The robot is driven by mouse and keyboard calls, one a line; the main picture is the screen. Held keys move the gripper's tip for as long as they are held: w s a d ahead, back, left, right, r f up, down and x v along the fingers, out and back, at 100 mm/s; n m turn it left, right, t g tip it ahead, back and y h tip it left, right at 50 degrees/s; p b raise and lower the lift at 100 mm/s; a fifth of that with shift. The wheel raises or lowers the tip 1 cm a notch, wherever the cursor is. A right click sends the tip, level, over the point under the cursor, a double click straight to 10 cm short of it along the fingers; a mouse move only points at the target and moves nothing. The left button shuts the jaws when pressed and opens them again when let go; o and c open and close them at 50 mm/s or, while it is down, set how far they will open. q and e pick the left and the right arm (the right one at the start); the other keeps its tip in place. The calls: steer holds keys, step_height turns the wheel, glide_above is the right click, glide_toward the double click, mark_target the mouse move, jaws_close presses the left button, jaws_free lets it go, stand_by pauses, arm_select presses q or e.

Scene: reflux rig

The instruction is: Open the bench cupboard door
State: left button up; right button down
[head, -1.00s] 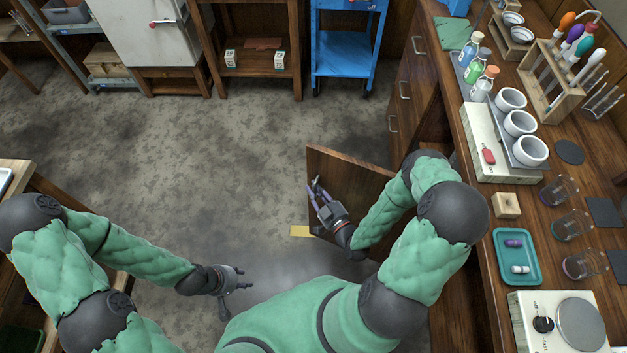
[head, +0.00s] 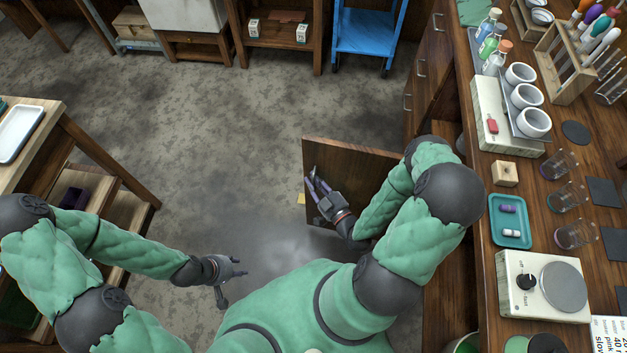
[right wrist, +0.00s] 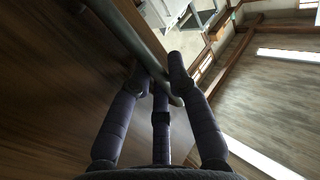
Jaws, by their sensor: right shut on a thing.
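The bench cupboard door (head: 350,158) is a brown wooden panel standing swung out from the bench front, with floor showing on its far side. My right gripper (head: 312,178) is at the door's free edge, in front of its near face. In the right wrist view, the fingers of my right gripper (right wrist: 162,85) are shut on a grey bar handle (right wrist: 140,38) on the door's brown face (right wrist: 50,75). My left gripper (head: 236,282) hangs empty above the floor, its fingers apart.
The wooden bench (head: 480,210) on the right carries a teal tray (head: 510,222), a hotplate (head: 543,287), glass beakers and white cups. A wooden shelf table (head: 95,150) stands at the left. The floor (head: 220,150) between is clear.

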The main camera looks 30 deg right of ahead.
steer(key=c, duration=1.4)
jaws_free()
steer(key=shift+c, duration=0.2)
steer(key=s+d, duration=0.1)
steer(key=s, duration=1.1)
steer(key=w+a+f+m+g+y+p, duration=0.1)
steer(key=w+a+f+g+y+p, duration=0.15)
steer(key=w+a+f+g, duration=0.4)
steer(key=s+a+r+m+g+p, duration=0.1)
steer(key=s+a+r+m+g, duration=0.1)
steer(key=s+a+g, duration=0.4)
steer(key=a+r+g, duration=0.1)
steer(key=a+g, duration=0.1)
steer(key=g, duration=0.3)
steer(key=shift+a+r+m+p, duration=0.2)
steer(key=shift+a+m+p, duration=0.1)
steer(key=shift+a+p, duration=0.1)
